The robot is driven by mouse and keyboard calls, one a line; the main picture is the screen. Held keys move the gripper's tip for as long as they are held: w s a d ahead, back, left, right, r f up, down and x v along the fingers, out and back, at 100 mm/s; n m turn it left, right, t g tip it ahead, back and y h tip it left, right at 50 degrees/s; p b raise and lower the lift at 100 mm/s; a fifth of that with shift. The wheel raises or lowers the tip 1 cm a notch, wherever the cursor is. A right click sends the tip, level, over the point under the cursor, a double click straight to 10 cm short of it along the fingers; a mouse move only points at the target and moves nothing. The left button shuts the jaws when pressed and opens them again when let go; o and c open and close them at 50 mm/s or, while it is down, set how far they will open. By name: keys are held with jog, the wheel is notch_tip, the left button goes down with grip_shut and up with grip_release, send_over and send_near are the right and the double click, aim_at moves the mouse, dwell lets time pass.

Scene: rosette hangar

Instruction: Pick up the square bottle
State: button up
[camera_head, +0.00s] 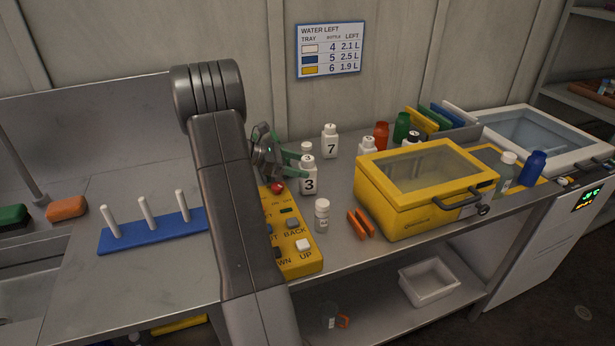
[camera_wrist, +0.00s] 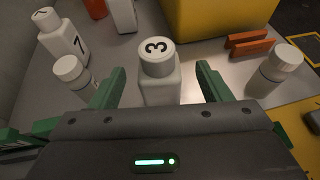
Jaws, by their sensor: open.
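A white square-bodied bottle marked 3 (camera_head: 309,184) stands upright on the metal counter. In the wrist view, this bottle (camera_wrist: 160,90) stands between the two green fingers of my gripper (camera_wrist: 161,76), with a gap on either side. The lower part of the bottle is hidden by the gripper body. In the head view my gripper (camera_head: 291,156) is open at the bottle's upper left, partly behind my arm. A similar white square bottle marked 7 (camera_head: 331,149) stands behind it, also at the upper left of the wrist view (camera_wrist: 67,45).
A small white-capped vial (camera_head: 321,218) stands in front, near orange bars (camera_head: 361,224) and a yellow cooler (camera_head: 400,217). Another white-capped bottle (camera_wrist: 78,82) stands close to the left finger. A yellow button panel (camera_head: 300,262) lies at the counter's front. A blue peg rack (camera_head: 150,232) is left.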

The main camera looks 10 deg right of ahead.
aim_at(313, 168)
jog(key=p+x, duration=0.1)
jog(key=x, duration=0.4)
jog(key=shift+d, duration=0.2)
jog(key=c, duration=1.2)
